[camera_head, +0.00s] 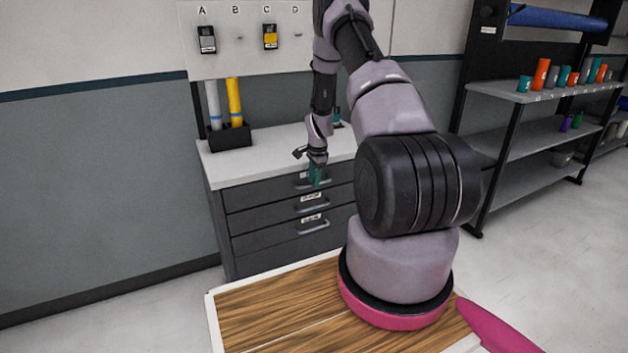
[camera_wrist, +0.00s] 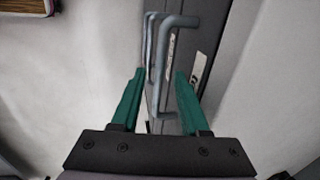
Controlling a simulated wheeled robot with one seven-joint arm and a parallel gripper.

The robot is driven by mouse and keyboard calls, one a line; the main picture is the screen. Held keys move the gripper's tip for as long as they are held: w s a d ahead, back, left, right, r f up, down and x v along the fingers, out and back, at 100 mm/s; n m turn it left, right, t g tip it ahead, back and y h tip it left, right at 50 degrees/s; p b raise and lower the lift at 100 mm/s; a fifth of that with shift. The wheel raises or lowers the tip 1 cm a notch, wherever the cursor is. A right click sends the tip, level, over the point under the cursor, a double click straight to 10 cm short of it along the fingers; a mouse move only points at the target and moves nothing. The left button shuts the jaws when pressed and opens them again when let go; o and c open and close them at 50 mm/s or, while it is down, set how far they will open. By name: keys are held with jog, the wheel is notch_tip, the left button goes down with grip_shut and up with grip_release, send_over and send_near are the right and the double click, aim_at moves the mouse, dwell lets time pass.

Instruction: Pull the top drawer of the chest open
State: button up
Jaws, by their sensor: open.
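The dark grey chest (camera_head: 228,235) stands against the wall with three drawers visible, all closed. Its top drawer (camera_head: 258,193) has a grey bar handle, partly hidden behind my gripper (camera_head: 315,177) in the head view. My gripper points down in front of that drawer. In the wrist view, the green fingers of my gripper (camera_wrist: 159,74) are apart, with the nearest bar handle (camera_wrist: 162,70) running between them. I see a gap on each side of the bar; whether a finger touches it I cannot tell. The lower handles line up behind it.
A black holder (camera_head: 230,137) with grey and yellow rolls stands on the chest's white top. A pegboard (camera_head: 218,62) with labelled hooks hangs above. A shelf rack (camera_head: 530,140) with cups is at the right. Floor is clear left of the chest.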

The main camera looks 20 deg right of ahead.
grip_shut()
dwell(1.3)
